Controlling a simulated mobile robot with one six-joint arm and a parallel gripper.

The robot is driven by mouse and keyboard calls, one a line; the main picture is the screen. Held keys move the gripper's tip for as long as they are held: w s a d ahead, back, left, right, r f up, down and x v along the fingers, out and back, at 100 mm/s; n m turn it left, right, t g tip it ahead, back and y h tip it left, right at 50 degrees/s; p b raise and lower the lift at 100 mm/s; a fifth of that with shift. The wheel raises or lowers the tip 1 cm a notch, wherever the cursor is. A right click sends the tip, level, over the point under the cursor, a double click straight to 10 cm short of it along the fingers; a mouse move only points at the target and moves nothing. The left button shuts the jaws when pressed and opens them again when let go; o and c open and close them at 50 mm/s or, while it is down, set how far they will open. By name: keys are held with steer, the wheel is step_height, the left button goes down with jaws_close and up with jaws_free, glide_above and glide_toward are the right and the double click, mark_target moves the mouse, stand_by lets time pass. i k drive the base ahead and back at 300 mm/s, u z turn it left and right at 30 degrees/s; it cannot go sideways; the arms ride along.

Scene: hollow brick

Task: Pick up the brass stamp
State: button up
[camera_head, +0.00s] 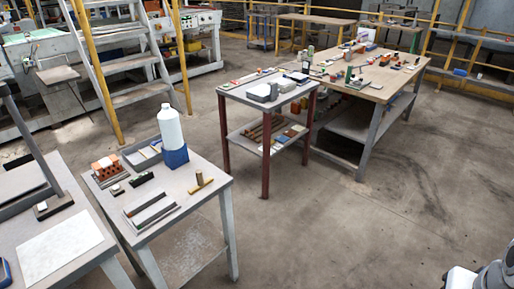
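A small brass-coloured T-shaped piece (200,183), which looks like the brass stamp, lies near the right edge of the small grey table (205,207) at the left. Nothing touches it, and open tabletop surrounds it. My gripper is not in view. Only a white and grey part, apparently of my arm, shows at the bottom right corner, far from the table.
The same table holds a white bottle (170,126) in a blue holder (175,157), a grey tray (140,152), an orange hollow brick (105,167) and grey bars (152,212). A red-legged table (238,92) stands behind. The floor (330,235) at centre right is clear.

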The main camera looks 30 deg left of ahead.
mark_target(201, 184)
steer(key=u, duration=1.9)
